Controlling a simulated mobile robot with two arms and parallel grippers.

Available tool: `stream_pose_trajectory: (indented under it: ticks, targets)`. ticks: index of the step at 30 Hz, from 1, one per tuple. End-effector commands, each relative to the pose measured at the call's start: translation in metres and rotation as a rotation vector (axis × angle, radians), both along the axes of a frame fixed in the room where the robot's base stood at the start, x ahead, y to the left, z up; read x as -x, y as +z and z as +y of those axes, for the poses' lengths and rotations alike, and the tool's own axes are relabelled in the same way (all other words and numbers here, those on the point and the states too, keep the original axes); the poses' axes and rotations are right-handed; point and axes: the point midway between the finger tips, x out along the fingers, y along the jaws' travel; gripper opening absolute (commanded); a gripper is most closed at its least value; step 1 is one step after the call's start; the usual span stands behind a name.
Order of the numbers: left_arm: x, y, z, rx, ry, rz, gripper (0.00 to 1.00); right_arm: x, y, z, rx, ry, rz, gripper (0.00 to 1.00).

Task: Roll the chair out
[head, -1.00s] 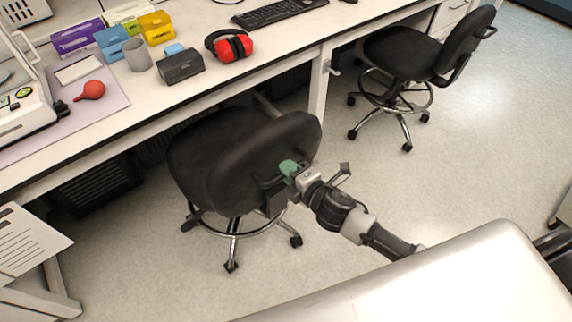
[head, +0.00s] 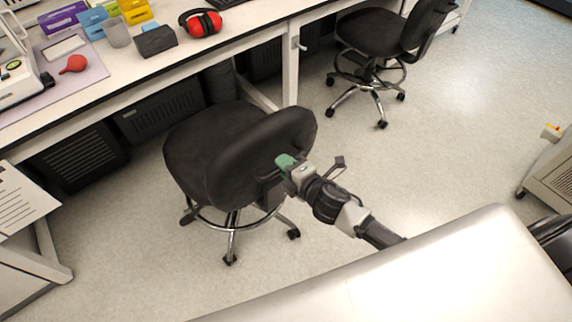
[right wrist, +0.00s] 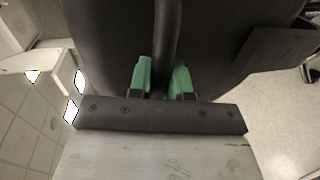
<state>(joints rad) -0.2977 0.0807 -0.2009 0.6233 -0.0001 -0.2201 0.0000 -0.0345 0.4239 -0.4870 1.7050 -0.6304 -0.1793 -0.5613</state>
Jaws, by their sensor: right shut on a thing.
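A black office chair (head: 262,152) with a chrome foot ring and casters stands in front of the lab bench, its back turned toward me. My right gripper (head: 284,164) is at the rear of the chair's backrest. In the right wrist view its two green fingers (right wrist: 163,80) are closed on a dark upright bar of the chair (right wrist: 164,45). The exact contact at the fingertips is partly hidden. My left gripper is not in view.
The white bench (head: 150,78) runs behind the chair, with red earmuffs (head: 201,22) on top. A second black chair (head: 385,40) stands farther right. A beige cabinet (head: 548,170) is at the right edge. Open floor (head: 440,150) lies between.

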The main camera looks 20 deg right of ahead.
Motion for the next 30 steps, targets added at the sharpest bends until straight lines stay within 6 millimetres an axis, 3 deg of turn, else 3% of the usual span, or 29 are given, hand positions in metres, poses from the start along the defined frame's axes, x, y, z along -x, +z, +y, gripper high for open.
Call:
stream_pose_trajectory:
  ticks: [5, 6, 11, 22, 30]
  targets:
    - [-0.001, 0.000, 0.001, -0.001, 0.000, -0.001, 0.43, 0.001, -0.002, 0.000, 0.000, 0.000, 0.004, 0.00]
    - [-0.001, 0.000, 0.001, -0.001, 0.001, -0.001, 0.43, 0.001, -0.002, 0.000, 0.001, 0.000, 0.004, 0.20]
    - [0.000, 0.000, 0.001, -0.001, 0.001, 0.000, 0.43, 0.000, -0.001, 0.000, 0.001, 0.000, 0.003, 0.44]
    - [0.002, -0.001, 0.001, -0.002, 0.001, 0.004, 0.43, 0.006, 0.000, -0.003, 0.000, 0.000, 0.001, 0.44]
    - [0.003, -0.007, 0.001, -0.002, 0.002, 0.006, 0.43, 0.051, 0.008, -0.018, 0.000, 0.001, 0.004, 0.44]
